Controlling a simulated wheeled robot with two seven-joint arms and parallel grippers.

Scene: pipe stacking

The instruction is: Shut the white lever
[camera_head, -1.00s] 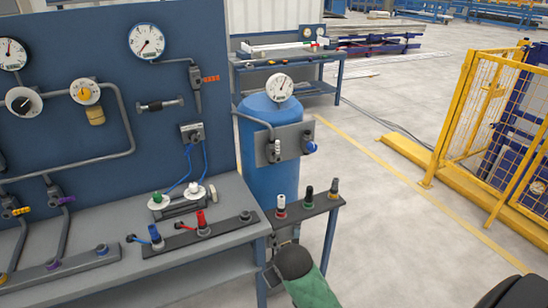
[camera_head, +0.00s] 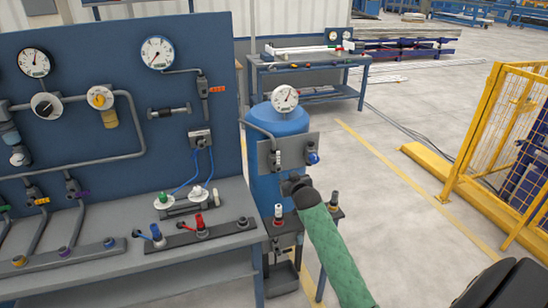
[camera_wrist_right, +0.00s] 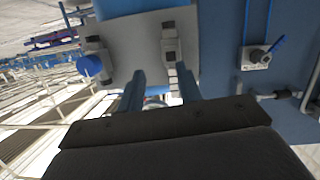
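The grey plate (camera_head: 293,150) on the blue tank carries two valves. The left valve (camera_head: 277,158) has a small pale handle, perhaps the white lever; its position is too small to read. In the right wrist view this valve (camera_wrist_right: 170,42) lies just beyond my fingertips, nearer the right finger. The blue-knobbed valve (camera_head: 313,157) is to its right; it also shows at left in the wrist view (camera_wrist_right: 90,65). My right gripper (camera_head: 290,182) is below and in front of the plate. In the wrist view it (camera_wrist_right: 160,75) is open and empty. My left gripper is not in view.
Below is a small stand with several upright valves, including a dark one (camera_head: 334,200). The workbench (camera_head: 130,222) and blue gauge panel (camera_head: 100,95) stand at left. A yellow fence (camera_head: 490,130) is at right. The floor between tank and fence is clear.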

